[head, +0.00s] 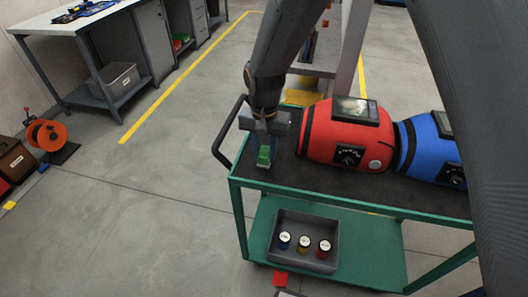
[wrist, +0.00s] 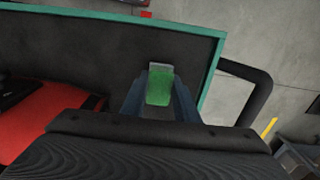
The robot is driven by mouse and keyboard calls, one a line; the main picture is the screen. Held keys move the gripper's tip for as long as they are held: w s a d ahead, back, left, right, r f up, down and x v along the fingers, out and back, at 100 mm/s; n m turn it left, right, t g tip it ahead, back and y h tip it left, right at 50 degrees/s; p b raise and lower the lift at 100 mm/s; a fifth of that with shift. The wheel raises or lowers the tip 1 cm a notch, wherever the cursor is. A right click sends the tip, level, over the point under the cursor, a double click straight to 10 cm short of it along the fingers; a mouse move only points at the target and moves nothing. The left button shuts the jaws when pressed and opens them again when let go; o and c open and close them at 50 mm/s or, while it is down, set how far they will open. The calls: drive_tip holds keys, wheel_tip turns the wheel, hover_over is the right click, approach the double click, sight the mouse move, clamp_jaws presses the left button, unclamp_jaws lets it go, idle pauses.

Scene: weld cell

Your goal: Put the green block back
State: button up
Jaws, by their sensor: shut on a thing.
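The green block (head: 264,154) is between the fingers of my gripper (head: 265,150), over the left end of the trolley's dark top. In the wrist view the green block (wrist: 159,87) sits between the two fingers of my gripper (wrist: 160,90), which are shut on it. A pale grey edge shows at the block's far end. I cannot tell whether the block touches the trolley top.
A red machine (head: 343,134) and a blue machine (head: 425,143) stand right of my gripper on the green trolley (head: 340,194). The trolley's handle (head: 226,133) is at its left end. A grey bin (head: 277,250) with three small jars sits on the lower shelf.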

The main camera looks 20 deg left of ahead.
sight(264, 152)
drive_tip(key=shift+f, duration=0.1)
drive_tip(key=o, duration=1)
wheel_tip(264, 152, up, 12)
drive_tip(key=b, duration=0.2)
drive_tip(key=shift+b, duration=0.3)
